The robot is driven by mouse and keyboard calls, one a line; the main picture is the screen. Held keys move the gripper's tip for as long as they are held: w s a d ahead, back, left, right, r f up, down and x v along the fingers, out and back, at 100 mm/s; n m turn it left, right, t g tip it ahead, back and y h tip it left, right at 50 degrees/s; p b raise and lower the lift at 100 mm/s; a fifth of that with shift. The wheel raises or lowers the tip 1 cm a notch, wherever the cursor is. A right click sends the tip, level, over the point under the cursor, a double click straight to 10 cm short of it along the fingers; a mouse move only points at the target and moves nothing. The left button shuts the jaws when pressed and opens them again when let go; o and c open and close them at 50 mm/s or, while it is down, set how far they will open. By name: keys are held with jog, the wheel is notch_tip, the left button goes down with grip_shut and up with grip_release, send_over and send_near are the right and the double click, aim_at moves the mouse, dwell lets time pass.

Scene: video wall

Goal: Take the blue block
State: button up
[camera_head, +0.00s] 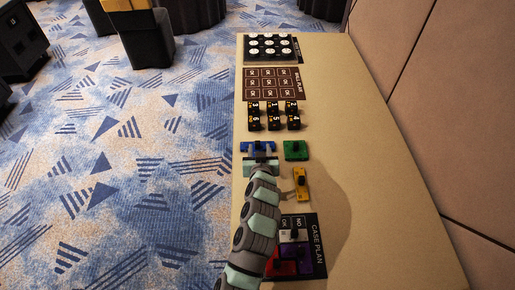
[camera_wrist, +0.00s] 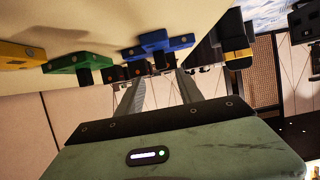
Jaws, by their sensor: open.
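The blue block (camera_head: 244,147) lies near the left edge of the tan table, partly covered by my gripper in the head view. In the wrist view the blue block (camera_wrist: 176,44) shows whole, with a dark knob on it. My gripper (camera_head: 259,154) is at the near side of the block. In the wrist view my gripper (camera_wrist: 160,82) has its two fingers apart, pointing towards the block, with the knob seen between their tips. Nothing is held. I cannot tell whether a finger touches the block.
A green block (camera_head: 296,147) lies just right of the blue one, and a yellow block (camera_head: 301,191) lies nearer. Several black numbered blocks (camera_head: 273,116) stand beyond. A case plan board (camera_head: 316,245) with white, red and purple pieces is at the near end. The table's right side is clear.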

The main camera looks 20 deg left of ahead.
aim_at(258, 144)
jog(key=shift+w+a+f, duration=0.15)
jog(key=shift+f, duration=0.1)
jog(key=shift+b+x, duration=0.7)
jog(key=shift+x, duration=1.6)
jog(key=shift+a+f, duration=0.1)
jog(key=shift+f, duration=0.05)
grip_shut()
